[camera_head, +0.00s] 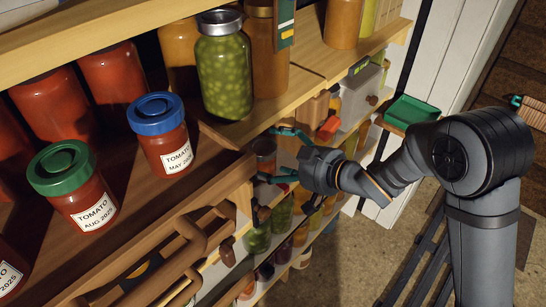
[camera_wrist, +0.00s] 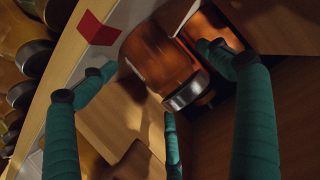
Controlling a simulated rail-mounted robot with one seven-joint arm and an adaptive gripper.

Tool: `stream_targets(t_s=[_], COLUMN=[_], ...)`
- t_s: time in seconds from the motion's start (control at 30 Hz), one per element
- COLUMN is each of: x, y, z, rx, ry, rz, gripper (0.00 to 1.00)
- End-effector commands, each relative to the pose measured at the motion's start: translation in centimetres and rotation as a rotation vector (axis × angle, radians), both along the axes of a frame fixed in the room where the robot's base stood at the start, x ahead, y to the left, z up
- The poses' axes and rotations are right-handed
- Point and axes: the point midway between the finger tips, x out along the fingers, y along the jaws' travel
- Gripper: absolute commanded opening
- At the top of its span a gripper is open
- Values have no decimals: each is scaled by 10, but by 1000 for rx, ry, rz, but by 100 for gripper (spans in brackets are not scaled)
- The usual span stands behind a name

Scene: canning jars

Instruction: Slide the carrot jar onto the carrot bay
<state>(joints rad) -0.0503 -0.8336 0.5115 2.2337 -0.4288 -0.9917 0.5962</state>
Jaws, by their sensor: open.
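An orange-filled jar with a silver lid, which looks like the carrot jar, lies in front of my gripper in the wrist view (camera_wrist: 158,60). Its lid points down and right in that picture. In the head view a jar with orange-red contents (camera_head: 264,148) stands on the shelf between my gripper's spread fingers. My gripper (camera_head: 268,155) is open, with its green fingers around the jar's space; it also shows in the wrist view (camera_wrist: 140,82). Whether any finger touches the jar cannot be told. No bay labelled for carrots can be made out.
A second orange jar (camera_wrist: 212,28) is close behind the first. A red marker (camera_wrist: 98,28) sits by the shelf edge. Tomato jars with blue (camera_head: 155,112) and green (camera_head: 62,165) lids and a green-filled jar (camera_head: 224,72) stand left. A green tray (camera_head: 410,111) is at right.

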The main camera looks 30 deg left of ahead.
Motion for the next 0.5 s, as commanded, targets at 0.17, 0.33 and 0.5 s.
stream_targets(t_s=[0.17, 0.33, 0.5], x=[-1, -2, -7], y=[-3, -24, -57], z=[-1, 9, 24], rx=[-5, -3, 1], ry=[3, 2, -1], rz=[0, -4, -3], gripper=[92, 92, 92])
